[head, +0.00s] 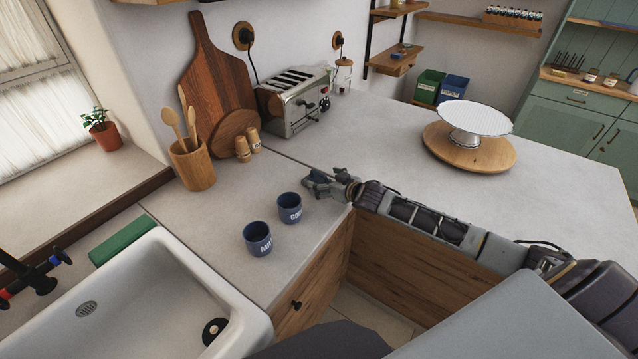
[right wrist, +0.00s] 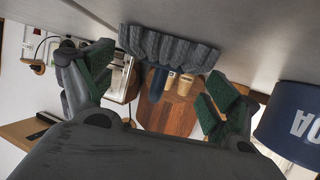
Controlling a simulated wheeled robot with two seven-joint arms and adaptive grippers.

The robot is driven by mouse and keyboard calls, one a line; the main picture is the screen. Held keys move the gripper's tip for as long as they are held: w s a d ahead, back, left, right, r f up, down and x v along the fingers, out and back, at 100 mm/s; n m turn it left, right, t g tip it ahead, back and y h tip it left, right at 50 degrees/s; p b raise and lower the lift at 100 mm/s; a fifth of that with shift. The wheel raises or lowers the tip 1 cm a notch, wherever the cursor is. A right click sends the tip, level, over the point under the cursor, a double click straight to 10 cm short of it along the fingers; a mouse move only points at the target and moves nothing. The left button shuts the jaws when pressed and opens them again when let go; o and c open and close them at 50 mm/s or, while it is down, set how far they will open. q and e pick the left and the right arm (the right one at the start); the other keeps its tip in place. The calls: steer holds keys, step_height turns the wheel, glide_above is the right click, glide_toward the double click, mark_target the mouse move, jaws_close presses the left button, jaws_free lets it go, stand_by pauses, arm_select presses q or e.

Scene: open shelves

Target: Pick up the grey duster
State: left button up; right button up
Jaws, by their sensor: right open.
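The grey duster (right wrist: 168,48) shows in the right wrist view as a ribbed grey head with a dark blue handle (right wrist: 156,86). It is at the counter surface, ahead of my right gripper (right wrist: 156,80) and between the lines of its two spread fingers. The fingers have green pads and are open, with nothing held between them. In the head view my right gripper (head: 320,181) is low over the counter near its inner corner. I cannot make out the duster apart from the gripper there. My left gripper is not in view.
A dark blue mug (head: 289,208) stands close beside my right gripper; it also shows in the right wrist view (right wrist: 292,125). Another blue mug (head: 257,239) stands nearer the sink (head: 168,262). A toaster (head: 293,101) and utensil pot (head: 193,167) stand behind. The right counter is mostly clear.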

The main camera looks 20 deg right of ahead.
steer(key=shift+c, duration=0.4)
steer(key=c, duration=1)
steer(key=shift+r, duration=0.1)
steer(key=shift+r, duration=4.95)
steer(key=shift+c, duration=0.2)
